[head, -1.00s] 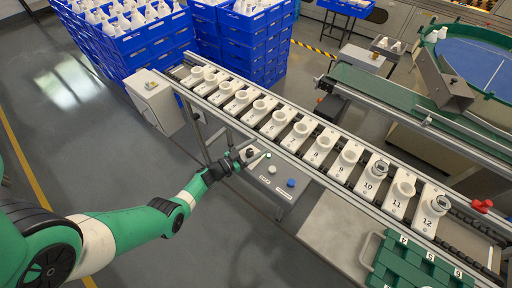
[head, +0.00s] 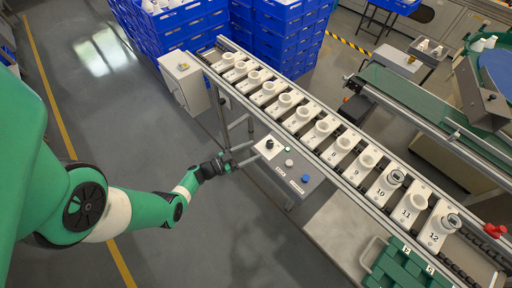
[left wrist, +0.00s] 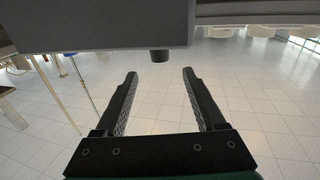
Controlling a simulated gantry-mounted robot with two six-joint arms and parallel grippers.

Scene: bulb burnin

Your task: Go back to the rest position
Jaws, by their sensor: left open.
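My left gripper (head: 228,163) is in the head view, just left of the grey control box (head: 315,187) below the conveyor. In the left wrist view its two black fingers (left wrist: 160,80) are apart with nothing between them. A dark box underside with a small black knob shows ahead of the fingertips in that view. The control box carries a black knob (head: 269,143), a white button (head: 289,163) and a blue button (head: 305,178). My right gripper is not in view.
The conveyor (head: 262,115) carries a row of numbered white socket blocks; those at 10 and 12 hold glassy pieces. Stacked blue crates (head: 180,40) stand behind. A green tray (head: 395,268) is at the lower right. The grey floor at the left is clear.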

